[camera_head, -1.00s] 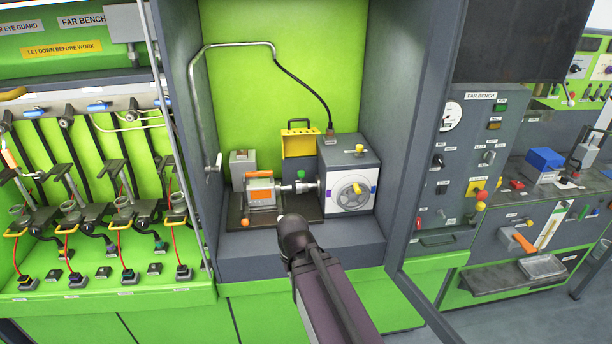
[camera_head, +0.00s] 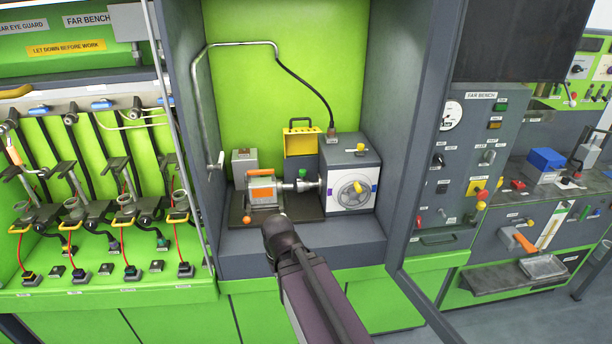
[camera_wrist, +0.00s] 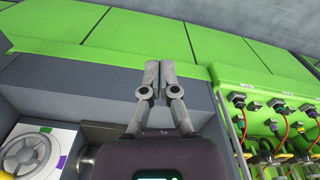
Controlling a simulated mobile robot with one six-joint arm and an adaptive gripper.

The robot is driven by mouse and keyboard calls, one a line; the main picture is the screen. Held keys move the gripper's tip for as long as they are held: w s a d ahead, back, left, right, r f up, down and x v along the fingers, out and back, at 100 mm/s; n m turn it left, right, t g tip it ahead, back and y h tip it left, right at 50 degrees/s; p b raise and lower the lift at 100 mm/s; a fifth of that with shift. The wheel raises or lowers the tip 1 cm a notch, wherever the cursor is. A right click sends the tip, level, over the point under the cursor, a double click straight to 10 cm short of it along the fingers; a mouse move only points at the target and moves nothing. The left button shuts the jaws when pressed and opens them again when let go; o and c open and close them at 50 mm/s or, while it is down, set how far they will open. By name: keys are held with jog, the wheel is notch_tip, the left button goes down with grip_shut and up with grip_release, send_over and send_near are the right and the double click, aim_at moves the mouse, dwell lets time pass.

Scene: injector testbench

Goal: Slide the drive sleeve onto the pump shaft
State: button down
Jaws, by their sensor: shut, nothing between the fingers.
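The pump (camera_head: 262,190), a grey body with an orange top, sits on a dark plate in the alcove. A short metallic shaft (camera_head: 288,187) runs from its right side toward the grey drive box (camera_head: 350,160) with a handwheel. A silvery sleeve-like part (camera_head: 306,186) sits on that line against the box, below a green knob (camera_head: 301,174); whether it is around the pump shaft I cannot tell. My gripper (camera_wrist: 160,75) is shut and empty. In the head view my arm's dark end is in front of and below the pump, hiding its fingers.
A yellow block (camera_head: 299,143) stands behind the shaft line. A bent pipe (camera_head: 198,100) with a black hose arches over the alcove. Dark side walls bound it, and the front ledge (camera_head: 335,240) is clear. Hose fittings (camera_head: 125,225) line the left bench.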

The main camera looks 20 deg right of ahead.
jog(key=shift+a, duration=0.25)
jog(key=w+r+m+t+y+b, duration=0.1)
jog(key=w+m+t+y+b, duration=0.7)
jog(key=w, duration=1.6)
jog(key=w+d+m+t+h+b, duration=0.4)
jog(key=d+m+h, duration=0.3)
jog(key=d, duration=0.4)
jog(key=w+d+m+t+h+b, duration=0.4)
jog(key=d+m+h, duration=0.3)
jog(key=d, duration=0.5)
jog(key=shift+w+r+m+t+h+b, duration=0.3)
jog(key=shift+w+r+h+b, duration=0.1)
jog(key=shift+r+h, duration=0.1)
jog(key=shift+w, duration=0.1)
